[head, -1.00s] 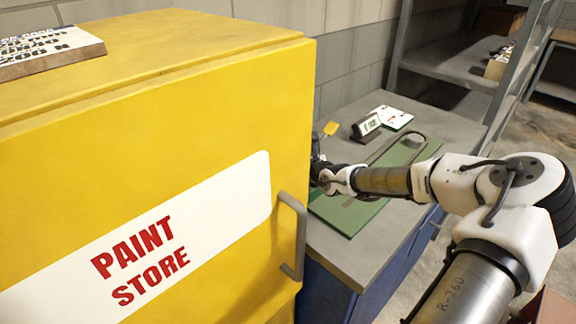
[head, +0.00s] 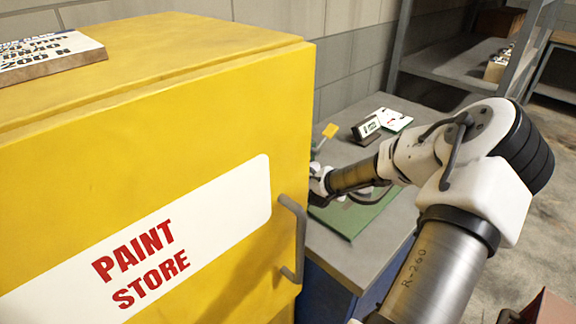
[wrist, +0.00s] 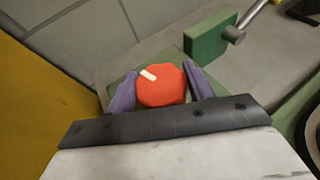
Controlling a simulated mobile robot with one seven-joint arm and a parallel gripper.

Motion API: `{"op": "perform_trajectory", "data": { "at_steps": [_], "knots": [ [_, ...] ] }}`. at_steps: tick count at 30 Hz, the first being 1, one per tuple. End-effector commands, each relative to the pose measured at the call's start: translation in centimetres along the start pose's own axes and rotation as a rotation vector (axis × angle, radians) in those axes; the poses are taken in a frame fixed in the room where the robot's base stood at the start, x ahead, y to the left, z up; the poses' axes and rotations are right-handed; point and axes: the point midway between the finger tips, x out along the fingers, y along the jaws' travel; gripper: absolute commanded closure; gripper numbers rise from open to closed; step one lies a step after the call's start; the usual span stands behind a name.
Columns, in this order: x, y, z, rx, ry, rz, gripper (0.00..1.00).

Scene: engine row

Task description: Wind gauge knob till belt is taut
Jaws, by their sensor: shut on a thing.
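In the wrist view, my gripper (wrist: 162,92) has its purple fingers on either side of a round red knob (wrist: 165,90). They are shut on it. The knob has a white mark near its upper left edge. In the head view, the yellow cabinet hides my fingers and the knob. The green board (head: 350,221) shows below my arm. My arm covers most of the belt loop there. In the wrist view, part of a curved band, perhaps the belt (wrist: 311,135), shows at the right edge. Its tension cannot be told.
The yellow paint store cabinet (head: 200,110) stands close at the left, with a handle (head: 295,240). A small display (head: 366,129) and a white card (head: 394,119) are on the grey bench (head: 345,255). A green block (wrist: 205,38) with a rod is beyond the knob.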

Motion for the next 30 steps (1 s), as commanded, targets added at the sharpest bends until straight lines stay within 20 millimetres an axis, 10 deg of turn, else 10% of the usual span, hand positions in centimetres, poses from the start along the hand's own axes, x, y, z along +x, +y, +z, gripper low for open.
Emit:
{"op": "perform_trajectory", "data": {
  "at_steps": [23, 24, 30],
  "knots": [
    [0.02, -0.07, 0.18, 0.023, -0.004, -0.058, 0.71],
    [0.03, -0.06, 0.18, 0.023, -0.004, -0.058, 0.45],
    [0.02, -0.03, 0.11, 0.023, -0.003, -0.057, 0.26]
  ]
}}
